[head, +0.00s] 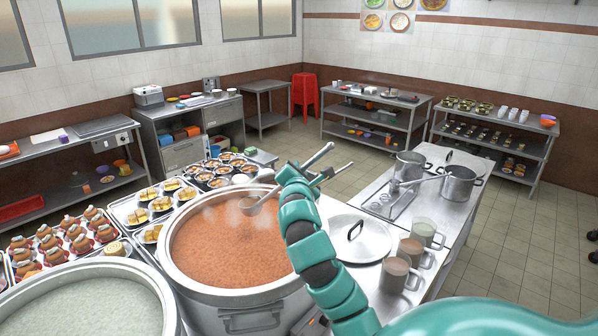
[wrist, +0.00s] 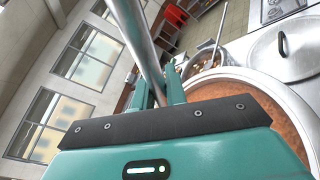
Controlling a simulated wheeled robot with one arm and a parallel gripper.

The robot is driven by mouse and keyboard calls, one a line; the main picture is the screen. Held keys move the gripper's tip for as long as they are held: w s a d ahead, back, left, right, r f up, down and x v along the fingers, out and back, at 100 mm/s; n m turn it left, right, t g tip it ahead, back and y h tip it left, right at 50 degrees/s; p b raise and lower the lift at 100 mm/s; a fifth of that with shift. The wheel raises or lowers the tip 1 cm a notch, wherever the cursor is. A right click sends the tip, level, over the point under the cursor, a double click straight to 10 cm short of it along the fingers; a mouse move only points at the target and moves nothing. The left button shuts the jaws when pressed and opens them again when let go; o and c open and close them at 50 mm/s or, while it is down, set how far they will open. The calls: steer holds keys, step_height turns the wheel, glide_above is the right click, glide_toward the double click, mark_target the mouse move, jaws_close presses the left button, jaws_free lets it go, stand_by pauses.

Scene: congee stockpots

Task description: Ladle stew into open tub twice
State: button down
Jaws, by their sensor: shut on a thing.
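A large stockpot (head: 165,262) of orange-brown stew (head: 228,246) stands in front of me, steaming. The stew and rim also show at the right of the wrist view (wrist: 290,112). My gripper (head: 314,176) is shut on the handle of a metal ladle (head: 250,205), beyond the pot's right back side. The ladle's bowl hangs over the back right of the stew, near the rim; I cannot tell whether it holds stew. In the wrist view the handle (wrist: 140,40) rises steeply from between my fingers (wrist: 158,98). I cannot make out which vessel is the open tub.
A pot of pale congee (head: 75,300) stands at front left. A lid (head: 358,240) and several handled mugs (head: 396,275) lie to the right. Two smaller pots (head: 460,187) stand behind them on the steel counter. Trays of filled bowls (head: 222,170) sit behind the stew pot.

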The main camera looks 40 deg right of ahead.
steer(key=shift+m+b, duration=0.3)
steer(key=shift+b, duration=0.4)
steer(key=shift+m+t+b, duration=0.3)
steer(key=shift+m+b, duration=0.4)
steer(key=shift+b, duration=0.35)
